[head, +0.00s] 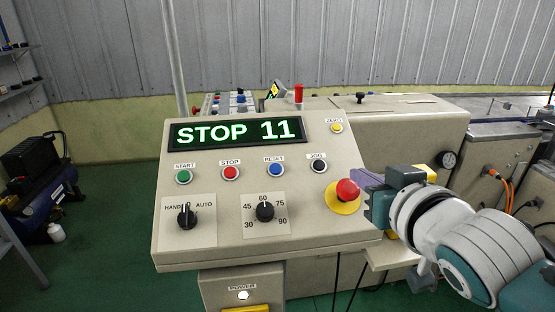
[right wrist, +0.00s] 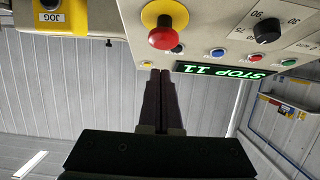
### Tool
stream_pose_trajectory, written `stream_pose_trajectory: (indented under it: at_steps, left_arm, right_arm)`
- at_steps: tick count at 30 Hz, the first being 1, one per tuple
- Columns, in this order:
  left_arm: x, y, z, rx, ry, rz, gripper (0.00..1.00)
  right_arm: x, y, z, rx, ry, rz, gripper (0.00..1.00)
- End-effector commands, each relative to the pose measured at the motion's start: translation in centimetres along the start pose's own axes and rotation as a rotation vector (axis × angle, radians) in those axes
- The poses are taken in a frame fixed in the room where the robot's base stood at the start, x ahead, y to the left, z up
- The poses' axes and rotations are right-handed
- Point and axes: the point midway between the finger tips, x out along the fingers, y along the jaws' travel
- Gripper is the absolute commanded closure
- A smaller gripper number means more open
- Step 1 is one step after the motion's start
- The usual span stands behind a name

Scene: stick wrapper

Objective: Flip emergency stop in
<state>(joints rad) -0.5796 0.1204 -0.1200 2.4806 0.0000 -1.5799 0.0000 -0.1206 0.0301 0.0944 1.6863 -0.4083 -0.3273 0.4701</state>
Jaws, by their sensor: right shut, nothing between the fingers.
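The emergency stop (head: 347,190) is a red mushroom button on a round yellow base at the lower right of the tilted beige control panel (head: 240,247). My right gripper (head: 356,176) is shut and empty, with its fingertips just to the right of and slightly behind the red button. In the right wrist view the emergency stop (right wrist: 168,36) stands out from the panel, above the shut fingertips (right wrist: 160,72). A small gap shows there between button and fingers; whether they touch is hard to tell in the head view. My left gripper is not in view.
The panel has a green display (head: 236,132) reading STOP 11, a row of push buttons, a HAND/AUTO knob (head: 187,215) and a speed dial (head: 265,211). A yellow ZERO button (head: 336,128) is at the upper right. The machine body (head: 400,140) extends behind.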

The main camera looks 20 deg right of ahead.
Motion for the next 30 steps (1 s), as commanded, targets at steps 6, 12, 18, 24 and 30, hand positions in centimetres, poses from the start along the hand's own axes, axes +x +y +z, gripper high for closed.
stream_pose_trajectory:
  at_steps: [6,12,18,24,30]
  left_arm:
    - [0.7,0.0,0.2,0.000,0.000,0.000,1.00]
    - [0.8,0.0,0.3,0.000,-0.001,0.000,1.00]
    - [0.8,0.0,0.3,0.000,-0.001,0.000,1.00]
    - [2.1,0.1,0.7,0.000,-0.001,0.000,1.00]
    - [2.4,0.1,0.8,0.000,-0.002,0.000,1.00]
  right_arm:
    - [1.6,-0.1,1.9,0.002,-0.003,0.000,1.00]
    - [1.9,-0.1,2.2,0.002,-0.001,-0.001,1.00]
    - [1.9,-0.1,2.2,0.002,-0.001,-0.001,1.00]
    - [2.9,-0.1,3.5,0.002,-0.002,-0.001,1.00]
    - [3.4,-0.1,3.7,0.001,-0.004,0.000,1.00]
